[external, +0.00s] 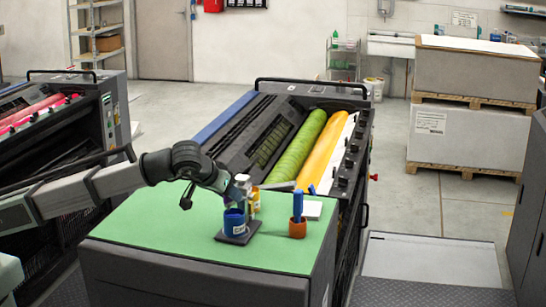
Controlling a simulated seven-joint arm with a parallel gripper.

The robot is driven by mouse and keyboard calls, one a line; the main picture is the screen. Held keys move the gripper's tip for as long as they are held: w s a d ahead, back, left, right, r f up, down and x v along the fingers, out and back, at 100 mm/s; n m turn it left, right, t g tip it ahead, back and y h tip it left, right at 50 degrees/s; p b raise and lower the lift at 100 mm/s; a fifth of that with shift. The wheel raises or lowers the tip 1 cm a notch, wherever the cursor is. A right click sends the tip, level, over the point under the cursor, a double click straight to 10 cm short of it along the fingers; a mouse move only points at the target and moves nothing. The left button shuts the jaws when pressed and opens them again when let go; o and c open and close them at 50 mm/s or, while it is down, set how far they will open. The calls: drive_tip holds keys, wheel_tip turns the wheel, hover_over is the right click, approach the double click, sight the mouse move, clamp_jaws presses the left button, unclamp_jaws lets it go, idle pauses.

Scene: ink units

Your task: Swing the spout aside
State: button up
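My gripper (238,192) reaches down from the left over the green-topped bench, just above a blue can (234,222) on a dark base plate (238,238). A short grey bar (281,186), possibly the spout, points right from beside my gripper. I cannot tell whether my gripper touches it. A small yellow item (256,199) shows just behind the gripper, partly hidden. The fingers are too small and overlapped to tell whether they are open or shut.
An orange-brown cup (298,229) holding blue-handled tools (298,206) stands right of the can. A white pad (313,210) lies behind it. The green bench top (150,225) is clear at left and front. The press with green and yellow rollers (300,147) stands behind.

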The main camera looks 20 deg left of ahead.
drive_tip(key=v, duration=1.4)
drive_tip(key=shift+w, duration=0.15)
drive_tip(key=w+d+r+n+g, duration=0.1)
drive_tip(key=w+d+r+g, duration=0.1)
drive_tip(key=w+r, duration=0.45)
drive_tip(key=f, duration=0.5)
drive_tip(key=w+f+g+y, duration=0.1)
drive_tip(key=f, duration=0.4)
drive_tip(key=w+d+f+m+g, duration=0.1)
drive_tip(key=f, duration=0.4)
drive_tip(key=shift+y, duration=0.3)
drive_tip(key=shift+c, duration=0.2)
